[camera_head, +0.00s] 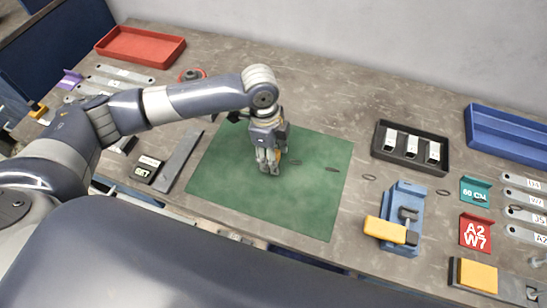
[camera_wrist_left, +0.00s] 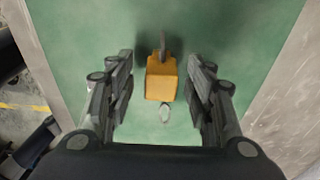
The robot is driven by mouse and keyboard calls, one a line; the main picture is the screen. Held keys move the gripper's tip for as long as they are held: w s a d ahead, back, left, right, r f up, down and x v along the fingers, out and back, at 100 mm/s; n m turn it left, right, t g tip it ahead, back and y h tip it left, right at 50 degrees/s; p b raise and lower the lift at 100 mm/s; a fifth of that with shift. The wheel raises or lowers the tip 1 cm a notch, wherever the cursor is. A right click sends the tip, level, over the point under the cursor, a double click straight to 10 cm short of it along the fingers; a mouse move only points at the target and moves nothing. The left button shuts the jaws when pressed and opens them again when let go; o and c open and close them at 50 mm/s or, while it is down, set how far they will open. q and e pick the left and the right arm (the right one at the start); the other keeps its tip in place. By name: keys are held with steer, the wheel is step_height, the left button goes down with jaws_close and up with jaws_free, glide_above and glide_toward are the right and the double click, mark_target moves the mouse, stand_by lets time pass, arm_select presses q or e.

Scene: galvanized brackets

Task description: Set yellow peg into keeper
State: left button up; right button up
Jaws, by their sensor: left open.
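A yellow-orange block (camera_wrist_left: 161,80), which looks like the yellow peg, is on the green mat with a thin dark grey piece at its far end. In the head view only a sliver of it (camera_head: 278,156) shows behind my gripper. My left gripper (camera_head: 268,168) points down over the mat. In the wrist view its open fingers (camera_wrist_left: 161,95) stand on both sides of the block, with a gap at each side. I cannot tell for sure which thing is the keeper; a blue fixture (camera_head: 405,196) with a yellow bar (camera_head: 389,230) stands right of the mat.
The green mat (camera_head: 318,205) is otherwise mostly clear. A black tray (camera_head: 381,152) with several pale pieces and a blue tray (camera_head: 510,138) lie to the right. A red tray (camera_head: 140,44) is at the back left. A grey bar (camera_head: 180,158) lies left of the mat.

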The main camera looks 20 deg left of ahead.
arm_select(q)
jaws_close()
steer(key=shift+w, duration=0.1)
